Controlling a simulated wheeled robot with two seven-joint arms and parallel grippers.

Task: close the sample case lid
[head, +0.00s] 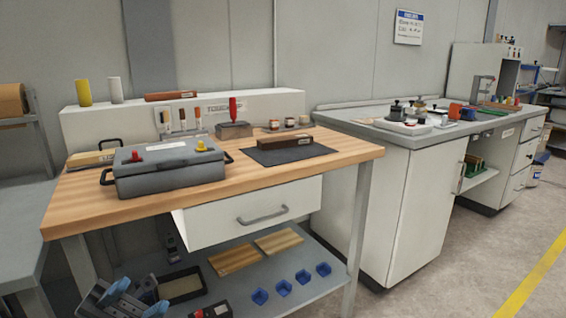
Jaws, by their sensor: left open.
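A grey case (168,172) with dark side handles stands on the left part of the wooden bench top; I take it to be the sample case. Its grey top (165,153) looks flat and level, with a red piece and a yellow piece on it. I cannot tell from here whether the lid is fully down. My left gripper (122,298) shows at the bottom left edge, open, low in front of the bench and well apart from the case. My right gripper is not in view.
A drawer (250,212) under the wooden bench top (330,157) stands out at the front. A dark mat (262,155) with a brown block lies right of the case. Blue cups (284,288) and wooden boards sit on the lower shelf. Floor is clear at right.

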